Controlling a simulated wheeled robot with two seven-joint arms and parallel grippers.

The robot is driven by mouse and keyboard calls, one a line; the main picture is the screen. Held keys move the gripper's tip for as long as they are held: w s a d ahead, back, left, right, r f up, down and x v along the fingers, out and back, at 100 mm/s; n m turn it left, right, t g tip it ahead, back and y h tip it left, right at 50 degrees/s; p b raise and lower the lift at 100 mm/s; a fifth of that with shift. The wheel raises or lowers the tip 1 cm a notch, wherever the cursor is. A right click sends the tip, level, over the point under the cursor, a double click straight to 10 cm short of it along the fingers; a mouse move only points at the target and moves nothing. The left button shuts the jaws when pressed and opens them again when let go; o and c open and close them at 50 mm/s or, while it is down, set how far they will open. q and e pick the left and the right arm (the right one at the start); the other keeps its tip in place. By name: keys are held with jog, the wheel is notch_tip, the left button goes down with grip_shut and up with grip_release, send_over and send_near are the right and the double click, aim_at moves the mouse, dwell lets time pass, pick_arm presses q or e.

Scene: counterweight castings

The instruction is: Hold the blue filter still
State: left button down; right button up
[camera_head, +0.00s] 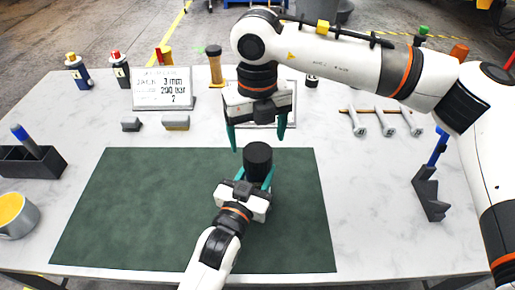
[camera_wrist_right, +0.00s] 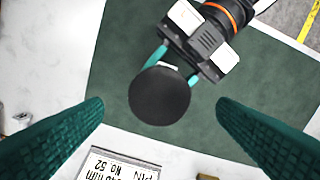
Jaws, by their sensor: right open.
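A black cylinder (camera_head: 257,158) stands over the green mat, its flat round top facing up; the wrist view shows this top as a dark disc (camera_wrist_right: 160,96). It looks black, and I see no clearly blue filter. My left gripper (camera_head: 254,180) comes in from the front with teal fingers on both sides of the cylinder, apparently closed on it; its lower part is hidden. My right gripper (camera_head: 258,138) is open and empty, pointing down just behind and above the cylinder. Its fingers show wide apart in the wrist view (camera_wrist_right: 160,120), with the cylinder beyond them.
The green mat (camera_head: 120,215) is otherwise bare. Behind it stand a sign (camera_head: 163,90), two grey blocks (camera_head: 176,122) and small bottles (camera_head: 78,70). A black holder (camera_head: 30,163) and a cup (camera_head: 14,215) are at left.

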notch_tip(320, 180, up, 5)
jog(key=shift+r, duration=0.2)
pick_arm(q)
jog(key=c, duration=0.6)
grip_release()
jog(key=shift+c, duration=0.2)
pick_arm(e)
jog(key=shift+f+b, duration=0.75)
jog(key=shift+b, duration=0.05)
jog(key=shift+f, duration=0.1)
pick_arm(q)
jog(key=v, duration=1.2)
